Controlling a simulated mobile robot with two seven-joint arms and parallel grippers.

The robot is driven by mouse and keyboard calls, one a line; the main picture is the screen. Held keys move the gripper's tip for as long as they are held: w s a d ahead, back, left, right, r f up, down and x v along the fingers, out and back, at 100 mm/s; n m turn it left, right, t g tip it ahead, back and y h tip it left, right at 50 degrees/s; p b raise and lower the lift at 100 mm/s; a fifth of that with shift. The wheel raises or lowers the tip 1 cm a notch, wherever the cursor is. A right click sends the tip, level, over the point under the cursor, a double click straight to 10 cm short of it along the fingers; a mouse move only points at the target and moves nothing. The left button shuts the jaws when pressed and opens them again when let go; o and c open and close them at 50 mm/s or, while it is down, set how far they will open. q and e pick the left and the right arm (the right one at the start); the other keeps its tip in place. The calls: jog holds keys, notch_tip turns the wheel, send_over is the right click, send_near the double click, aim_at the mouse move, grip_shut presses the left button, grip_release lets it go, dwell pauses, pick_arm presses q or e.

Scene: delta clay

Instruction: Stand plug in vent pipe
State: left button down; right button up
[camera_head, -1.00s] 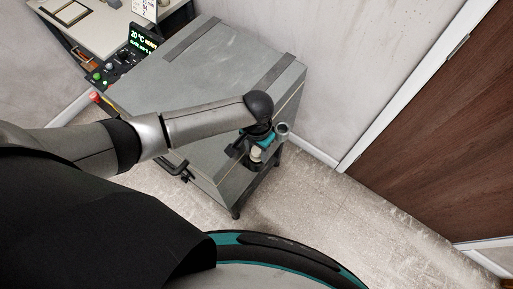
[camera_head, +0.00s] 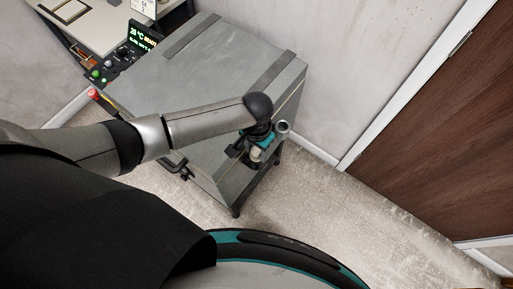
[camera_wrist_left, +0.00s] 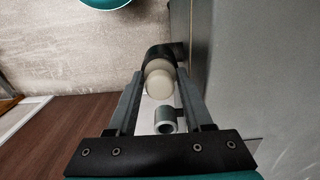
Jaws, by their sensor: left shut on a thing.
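My left gripper (camera_head: 262,147) is at the near right side of a grey box-shaped cabinet, pointing down. It is shut on a whitish round-ended plug (camera_wrist_left: 158,80), which also shows below the gripper in the head view (camera_head: 255,154). A black round collar (camera_wrist_left: 160,54), joined to the cabinet side, lies right behind the plug in the wrist view. I cannot tell whether the plug's lower end is inside it or just above it. A grey open-ended pipe (camera_wrist_left: 165,119) stands beside it, its mouth empty; it also shows in the head view (camera_head: 283,128). My right gripper is out of view.
The grey cabinet (camera_head: 225,75) has a black handle (camera_head: 179,170) on its front. A control panel with a lit display (camera_head: 141,37) stands at its far left. A brown door (camera_head: 440,140) is at the right. The floor right of the cabinet is clear.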

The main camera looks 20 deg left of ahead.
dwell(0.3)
pick_arm(q)
jog(key=shift+c, duration=1.1)
grip_release()
jog(key=shift+r, duration=0.1)
notch_tip(320, 180, up, 8)
jog(key=p, duration=0.9)
